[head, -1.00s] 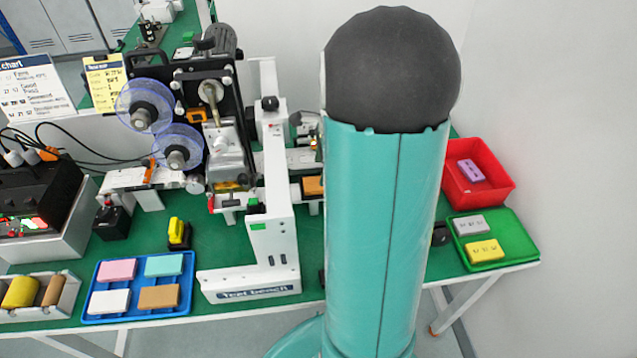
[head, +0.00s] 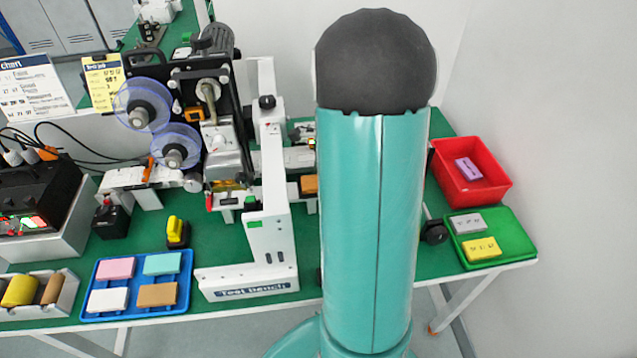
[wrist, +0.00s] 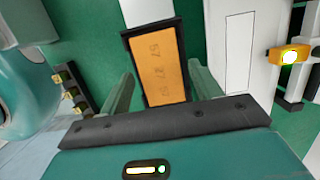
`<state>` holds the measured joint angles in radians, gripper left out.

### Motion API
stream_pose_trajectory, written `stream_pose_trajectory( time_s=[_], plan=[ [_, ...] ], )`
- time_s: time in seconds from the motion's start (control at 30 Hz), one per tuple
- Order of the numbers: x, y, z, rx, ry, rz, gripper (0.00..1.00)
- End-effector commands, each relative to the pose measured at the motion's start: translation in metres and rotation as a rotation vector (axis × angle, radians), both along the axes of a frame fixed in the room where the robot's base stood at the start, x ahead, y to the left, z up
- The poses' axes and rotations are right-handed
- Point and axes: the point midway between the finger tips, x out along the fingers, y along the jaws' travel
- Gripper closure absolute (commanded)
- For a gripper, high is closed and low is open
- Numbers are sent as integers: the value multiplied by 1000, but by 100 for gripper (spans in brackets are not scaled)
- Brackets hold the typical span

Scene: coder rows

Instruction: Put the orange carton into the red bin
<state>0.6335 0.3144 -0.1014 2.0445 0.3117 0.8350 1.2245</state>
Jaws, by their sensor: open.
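The orange carton (wrist: 160,65) lies in a narrow black holder (wrist: 127,42) in the wrist view, marked with dark print. In the head view an orange block (head: 309,184) shows at the machine's end, partly hidden by my arm. My gripper (wrist: 161,72) is open, with its fingers to the left and right of the carton's near part; I cannot tell whether they touch it. In the head view my arm hides the gripper. The red bin (head: 488,197) stands at the right of the bench with a lilac carton (head: 468,169) in it.
A green tray (head: 515,236) with grey and yellow cartons is in front of the bin. The white test bench frame (head: 270,245) stands left of my arm. A blue tray (head: 135,312) holds several blocks at front left. A wall bounds the right side.

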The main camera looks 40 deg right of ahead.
Motion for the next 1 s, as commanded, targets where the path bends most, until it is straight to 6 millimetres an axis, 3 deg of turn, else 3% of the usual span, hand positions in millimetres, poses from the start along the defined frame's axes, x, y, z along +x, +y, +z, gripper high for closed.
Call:
stream_pose_trajectory(
  time_s=[0.13,0.27,0.3,0.53,1.0],
  plan=[
    [0,0,0,0,0,0,38],
    [0,0,0,0,0,0,64],
    [0,0,0,0,0,0,66],
    [0,0,4,-1,-1,0,66],
    [1,0,29,-1,-2,1,66]
  ],
)
